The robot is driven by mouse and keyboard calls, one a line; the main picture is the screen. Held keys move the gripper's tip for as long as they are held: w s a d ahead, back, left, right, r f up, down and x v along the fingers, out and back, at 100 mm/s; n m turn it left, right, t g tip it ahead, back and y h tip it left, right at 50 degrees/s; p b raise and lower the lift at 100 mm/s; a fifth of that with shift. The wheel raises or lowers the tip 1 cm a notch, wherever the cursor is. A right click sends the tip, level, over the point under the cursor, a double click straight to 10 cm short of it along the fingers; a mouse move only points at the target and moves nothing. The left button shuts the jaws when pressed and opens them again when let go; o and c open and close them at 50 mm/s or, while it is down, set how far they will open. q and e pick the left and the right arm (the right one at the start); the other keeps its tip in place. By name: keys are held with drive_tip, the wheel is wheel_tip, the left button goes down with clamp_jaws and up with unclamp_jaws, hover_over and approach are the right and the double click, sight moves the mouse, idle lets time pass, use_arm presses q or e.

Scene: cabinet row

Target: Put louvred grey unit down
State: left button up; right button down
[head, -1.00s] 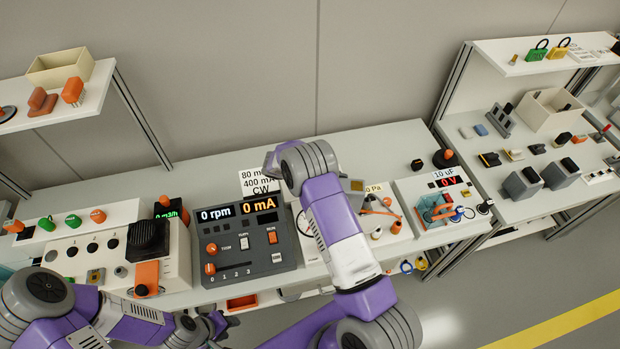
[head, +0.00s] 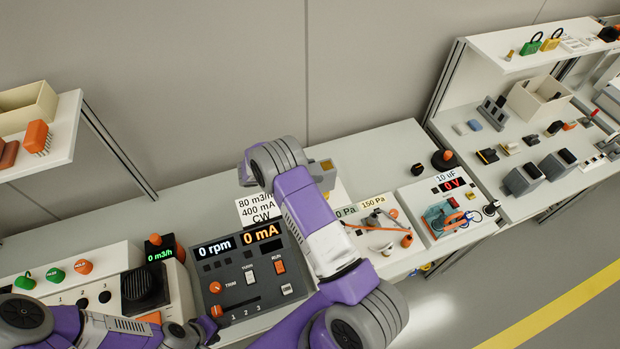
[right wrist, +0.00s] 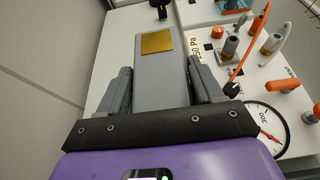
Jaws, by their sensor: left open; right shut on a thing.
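My right gripper (right wrist: 160,100) is shut on a grey block-shaped unit (right wrist: 152,68) with a gold plate on its upper face. I take it for the louvred grey unit, but no louvres show. In the head view the unit (head: 327,164) is only a small grey and gold piece past my right wrist, over the back of the bench. My right gripper's fingers are mostly hidden there. I cannot tell whether the unit touches the bench top. My left gripper (head: 205,331) is low at the left in the head view, small and partly cut off, open near the control panel's front.
The bench top (head: 375,150) is clear behind the instruments. A dark control panel (head: 250,272) and a pressure panel (head: 392,226) stand at the front. An orange-knobbed device (head: 444,160) stands at the back right. A white sign (head: 260,208) stands behind the control panel.

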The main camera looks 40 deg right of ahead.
drive_tip(key=shift+f, duration=1.95)
drive_tip(key=shift+f, duration=0.15)
drive_tip(key=shift+c, duration=0.8)
unclamp_jaws()
